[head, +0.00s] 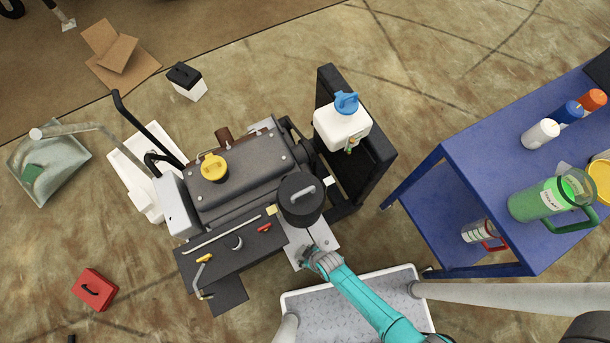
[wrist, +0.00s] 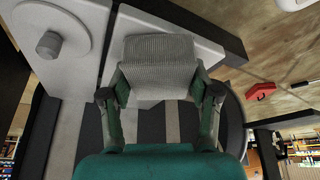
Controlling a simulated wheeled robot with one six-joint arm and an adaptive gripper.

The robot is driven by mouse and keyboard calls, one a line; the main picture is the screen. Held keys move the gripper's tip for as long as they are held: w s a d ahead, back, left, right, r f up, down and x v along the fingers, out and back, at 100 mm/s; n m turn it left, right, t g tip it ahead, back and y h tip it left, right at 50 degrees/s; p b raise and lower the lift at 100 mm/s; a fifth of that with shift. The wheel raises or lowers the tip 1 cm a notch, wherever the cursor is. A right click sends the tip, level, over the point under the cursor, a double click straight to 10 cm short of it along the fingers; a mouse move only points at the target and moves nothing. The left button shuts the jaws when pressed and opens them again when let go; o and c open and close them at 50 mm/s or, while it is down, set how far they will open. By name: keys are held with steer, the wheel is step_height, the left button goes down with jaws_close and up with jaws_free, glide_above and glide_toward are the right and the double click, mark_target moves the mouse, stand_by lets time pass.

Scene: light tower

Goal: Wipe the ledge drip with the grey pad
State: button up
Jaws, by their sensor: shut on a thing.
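My gripper (head: 311,257) is at the pale grey ledge (head: 325,238) on the front of the engine, below the round black cap. In the wrist view my gripper (wrist: 160,92) is shut on the ribbed grey pad (wrist: 160,62), with one finger at each side of it. The pad lies over the pale ledge (wrist: 196,48), close to it or touching; I cannot tell which. In the head view the gripper mostly hides the pad. I cannot make out a drip on the ledge; the pad and gripper cover part of it.
The round black cap (head: 300,200) stands right behind the gripper. A white tank with a blue cap (head: 346,103) is at the engine's right. A blue cart (head: 480,190) with bottles and a green jug (head: 545,200) stands further right. A red box (head: 95,290) lies on the floor at left.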

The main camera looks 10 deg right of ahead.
mark_target(303, 248)
steer(key=shift+w+f, duration=0.1)
steer(key=shift+w+a+f, duration=0.1)
steer(key=shift+w+a, duration=0.15)
steer(key=shift+w, duration=0.6)
steer(key=shift+w+a+f, duration=0.1)
steer(key=shift+w+a, duration=0.15)
steer(key=shift+w, duration=0.6)
steer(key=shift+c, duration=0.6)
steer(key=shift+w+a+r, duration=0.1)
steer(key=shift+w+a, duration=0.2)
steer(key=shift+w, duration=0.65)
steer(key=shift+w+a+r, duration=0.1)
steer(key=shift+w+a, duration=0.15)
steer(key=shift+w, duration=0.65)
steer(key=shift+r, duration=2.95)
steer(key=shift+r, duration=0.1)
steer(key=shift+r, duration=1.4)
steer(key=shift+s, duration=0.1)
